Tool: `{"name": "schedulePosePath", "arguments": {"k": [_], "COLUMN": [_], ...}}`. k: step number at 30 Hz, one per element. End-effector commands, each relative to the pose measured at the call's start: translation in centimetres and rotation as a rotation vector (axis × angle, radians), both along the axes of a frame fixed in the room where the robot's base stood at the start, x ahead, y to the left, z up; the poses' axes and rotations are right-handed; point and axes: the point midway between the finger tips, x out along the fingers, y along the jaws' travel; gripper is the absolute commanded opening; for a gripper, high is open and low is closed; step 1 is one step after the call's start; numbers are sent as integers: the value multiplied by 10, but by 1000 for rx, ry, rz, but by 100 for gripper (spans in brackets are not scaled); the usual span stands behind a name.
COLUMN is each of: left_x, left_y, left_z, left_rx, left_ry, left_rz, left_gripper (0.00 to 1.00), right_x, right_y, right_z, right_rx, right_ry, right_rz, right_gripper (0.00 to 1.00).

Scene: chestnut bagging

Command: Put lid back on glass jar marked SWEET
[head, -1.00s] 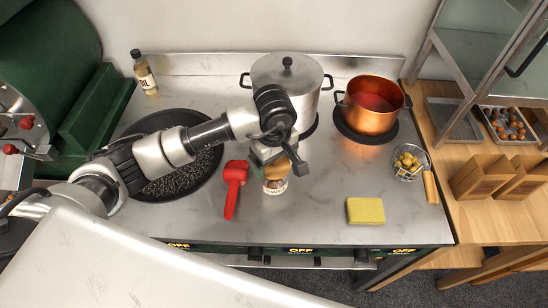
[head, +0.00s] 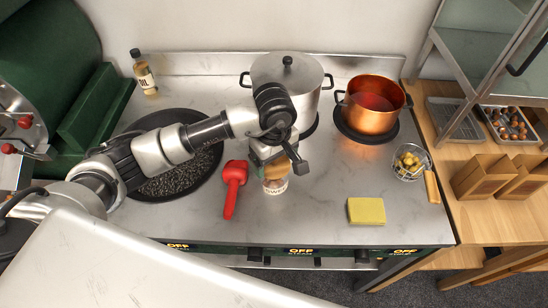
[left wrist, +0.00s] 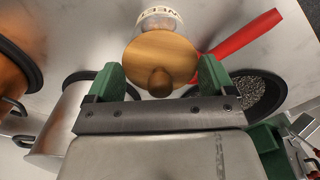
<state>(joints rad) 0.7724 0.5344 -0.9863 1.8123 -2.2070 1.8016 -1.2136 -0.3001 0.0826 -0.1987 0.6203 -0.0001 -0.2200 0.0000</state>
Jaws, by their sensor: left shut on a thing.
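The wooden lid (left wrist: 165,52), round with a knob, is held between the green fingers of my left gripper (left wrist: 162,80). The glass jar (head: 275,186) stands on the steel counter with its label partly readable. In the left wrist view the jar (left wrist: 160,18) shows beyond the lid's edge. In the head view my left gripper (head: 272,160) and the lid are right over the jar's mouth. The lid covers the mouth, so I cannot tell whether it touches the rim. My right gripper is not in view.
A steel pot (head: 290,75) stands behind, a copper pot (head: 371,105) to the right. A yellow sponge (head: 366,211) and a wire basket (head: 409,165) are at right. A black pan (head: 150,124) is at left.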

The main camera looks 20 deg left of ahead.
Motion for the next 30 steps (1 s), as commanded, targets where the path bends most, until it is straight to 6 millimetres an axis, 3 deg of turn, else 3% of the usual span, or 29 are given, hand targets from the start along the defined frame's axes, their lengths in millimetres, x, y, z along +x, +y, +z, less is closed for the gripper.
{"name": "schedulePosePath", "arguments": {"k": [30], "left_x": [0], "left_y": [0], "left_z": [0], "left_rx": [0], "left_ry": [0], "left_rz": [0], "left_gripper": [61], "right_x": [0], "right_y": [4], "right_z": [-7], "right_rx": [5], "right_ry": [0], "right_rz": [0], "right_gripper": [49]}}
